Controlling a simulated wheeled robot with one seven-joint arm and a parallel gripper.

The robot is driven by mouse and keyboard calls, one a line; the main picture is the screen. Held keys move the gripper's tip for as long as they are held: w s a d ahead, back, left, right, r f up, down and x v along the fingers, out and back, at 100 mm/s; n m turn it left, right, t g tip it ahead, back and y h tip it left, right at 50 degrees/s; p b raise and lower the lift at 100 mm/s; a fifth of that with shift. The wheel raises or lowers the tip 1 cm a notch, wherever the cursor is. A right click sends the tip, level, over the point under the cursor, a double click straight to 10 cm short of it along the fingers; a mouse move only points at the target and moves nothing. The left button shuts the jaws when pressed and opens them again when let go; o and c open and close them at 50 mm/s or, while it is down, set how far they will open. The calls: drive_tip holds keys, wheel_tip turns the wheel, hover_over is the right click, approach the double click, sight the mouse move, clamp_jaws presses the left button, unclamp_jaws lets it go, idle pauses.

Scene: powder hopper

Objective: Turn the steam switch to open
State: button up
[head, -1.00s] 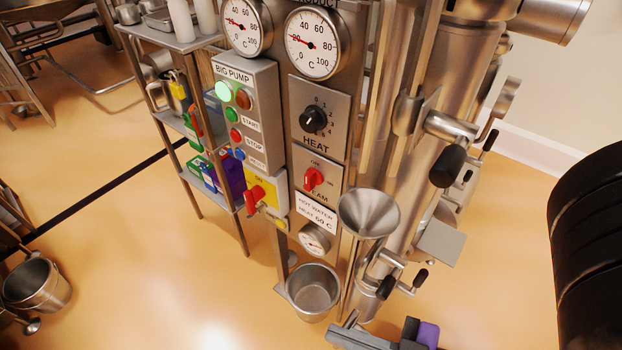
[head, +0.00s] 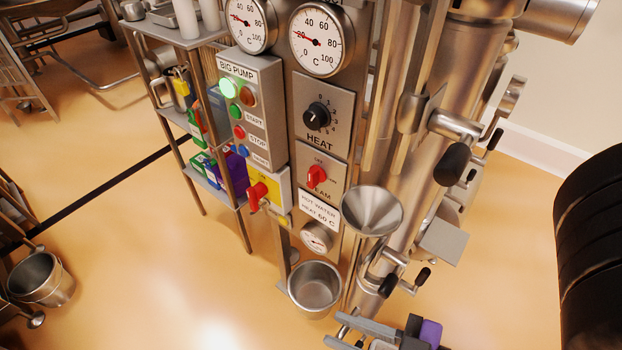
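The steam switch (head: 316,176) is a small red knob on a square grey plate, below the HEAT dial. Its handle stands roughly upright; small lettering around it is too small to read, and the STEAM label below is partly covered. What appears to be my gripper (head: 340,331) is at the bottom edge, cut off by the frame, with grey fingers, dark parts and a purple block (head: 430,332). The visible grey fingers look apart. It is well below the switch, not touching it, with nothing seen held.
A metal funnel (head: 372,210) stands just right of and below the switch. A metal pot (head: 315,285) is below. A yellow panel with a red handle (head: 257,194) is to the left. Pipes with black-handled valves (head: 453,163) crowd the right.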

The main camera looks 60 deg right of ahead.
drive_tip(key=shift+o, duration=0.6)
drive_tip(key=shift+w+d+r+m+h, duration=0.15)
drive_tip(key=shift+d+m+h, duration=0.8)
drive_tip(key=shift+h, duration=0.15)
drive_tip(key=m+g+h+p, duration=0.2)
drive_tip(key=m+g+h, duration=1.3)
drive_tip(key=m+g, duration=0.35)
approach(310, 180)
drive_tip(key=d, duration=0.1)
drive_tip(key=p+x, duration=0.1)
drive_tip(key=x, duration=0.6)
drive_tip(key=shift+d, duration=0.35)
